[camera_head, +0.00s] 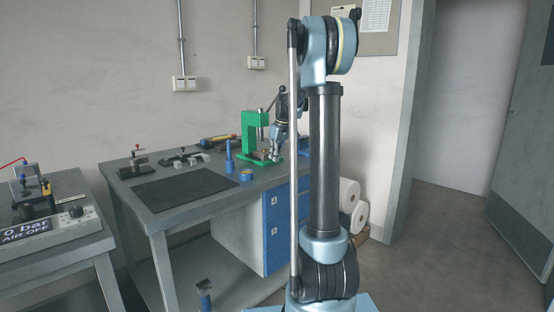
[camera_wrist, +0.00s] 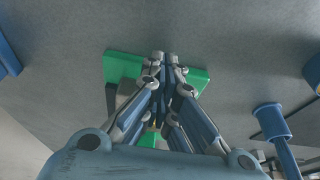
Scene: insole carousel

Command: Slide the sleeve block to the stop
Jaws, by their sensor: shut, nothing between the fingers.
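My gripper (camera_head: 274,156) is at the green press (camera_head: 247,134) on the workbench, low over its base. In the wrist view my gripper (camera_wrist: 165,58) has its two fingertips together, with nothing seen between them, over the green base (camera_wrist: 122,66). A grey part (camera_wrist: 126,92) shows partly behind the left finger; I cannot tell whether it is the sleeve block. No sleeve block or stop can be clearly made out, as the fingers and arm cover much of the press. I cannot tell whether the fingertips touch anything.
An air control box (camera_head: 56,222) sits on the left table.

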